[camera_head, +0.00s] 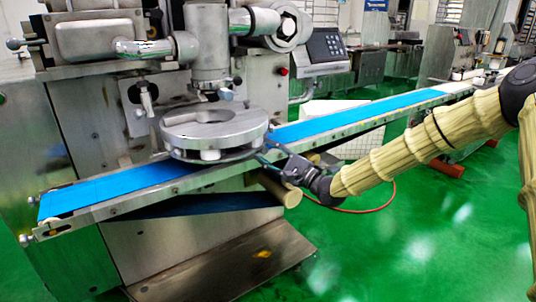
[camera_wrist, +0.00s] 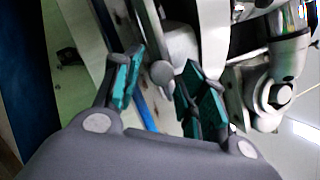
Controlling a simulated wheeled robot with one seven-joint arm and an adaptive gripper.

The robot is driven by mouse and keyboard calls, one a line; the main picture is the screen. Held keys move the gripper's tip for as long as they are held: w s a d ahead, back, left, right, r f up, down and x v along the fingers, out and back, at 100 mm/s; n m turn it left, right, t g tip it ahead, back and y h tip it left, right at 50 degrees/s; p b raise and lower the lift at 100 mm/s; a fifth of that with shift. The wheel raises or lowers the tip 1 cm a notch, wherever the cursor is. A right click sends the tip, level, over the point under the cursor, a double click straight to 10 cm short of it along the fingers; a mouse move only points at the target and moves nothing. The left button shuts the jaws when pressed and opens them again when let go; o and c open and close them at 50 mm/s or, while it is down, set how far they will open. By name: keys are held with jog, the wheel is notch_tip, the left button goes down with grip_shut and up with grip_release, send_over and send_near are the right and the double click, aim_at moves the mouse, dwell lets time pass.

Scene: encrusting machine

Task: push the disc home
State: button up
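The disc (camera_head: 213,128) is a thick, round, grey metal plate with an opening in its top. In the head view it sits over the blue conveyor belt, beneath the machine's vertical metal column. My gripper (camera_head: 272,160) is just right of the disc's near right edge, beside the conveyor rail. Whether it touches the disc is unclear. In the wrist view my gripper (camera_wrist: 165,82) has its two teal-padded fingers spread apart. A small grey round-ended part (camera_wrist: 162,73) shows between the fingers; I cannot tell whether it belongs to the disc.
The blue conveyor belt (camera_head: 350,116) runs from lower left to upper right, with a metal side rail (camera_head: 130,203). The encrusting machine (camera_head: 90,110) stands behind it. A tan roller end (camera_head: 281,188) sticks out below my gripper. Green floor is open at the front right.

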jog(key=shift+s+d, duration=0.15)
jog(key=v, duration=1.2)
